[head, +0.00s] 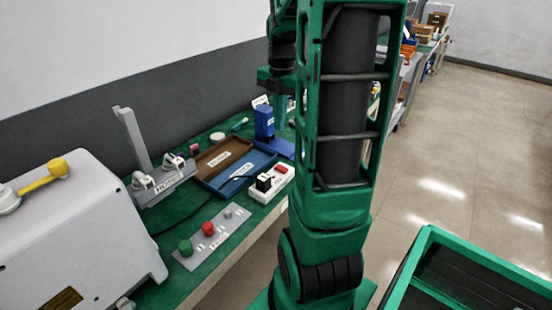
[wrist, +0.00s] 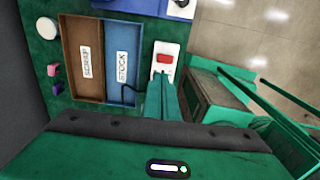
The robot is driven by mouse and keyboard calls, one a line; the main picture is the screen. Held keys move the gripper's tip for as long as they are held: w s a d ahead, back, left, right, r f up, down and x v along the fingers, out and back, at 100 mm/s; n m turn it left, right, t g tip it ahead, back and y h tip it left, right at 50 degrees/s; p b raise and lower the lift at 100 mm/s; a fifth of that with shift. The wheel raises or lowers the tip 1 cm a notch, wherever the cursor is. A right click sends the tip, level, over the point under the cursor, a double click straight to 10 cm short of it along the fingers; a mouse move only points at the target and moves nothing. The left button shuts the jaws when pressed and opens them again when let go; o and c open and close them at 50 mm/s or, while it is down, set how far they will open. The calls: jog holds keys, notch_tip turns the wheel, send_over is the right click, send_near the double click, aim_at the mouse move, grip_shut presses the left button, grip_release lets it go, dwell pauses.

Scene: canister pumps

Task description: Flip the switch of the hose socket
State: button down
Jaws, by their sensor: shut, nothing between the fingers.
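A white socket block (head: 268,194) stands at the front edge of the green bench, right of the blue tray. It has a red rocker switch (head: 281,169) at its far end and a black plug (head: 264,182) at its near end. In the wrist view the socket (wrist: 158,47) shows its red switch (wrist: 164,59) in full. My gripper (wrist: 161,80) has its green fingers together and empty, with the tips over the socket's near part, just below the switch in the picture. The fingers hide the plug there. I cannot tell whether the tips touch the socket.
A brown SCRAP tray (wrist: 67,60) and a blue STOCK tray (wrist: 107,97) lie left of the socket. A panel with green and red knobs (head: 208,228) lies nearer. Another white block (wrist: 181,10) shows at the top.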

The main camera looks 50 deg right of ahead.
aim_at(282, 168)
jog(key=shift+f, duration=0.1)
notch_tip(282, 168, down, 14)
jog(key=shift+w+r, duration=0.1)
jog(key=shift+r, duration=0.1)
jog(key=shift+f, duration=0.1)
dwell(0.5)
jog(key=shift+w+f, duration=0.1)
jog(key=shift+f, duration=0.05)
jog(key=shift+s+r, duration=0.2)
jog(key=shift+s, duration=0.65)
jog(key=shift+r, duration=0.1)
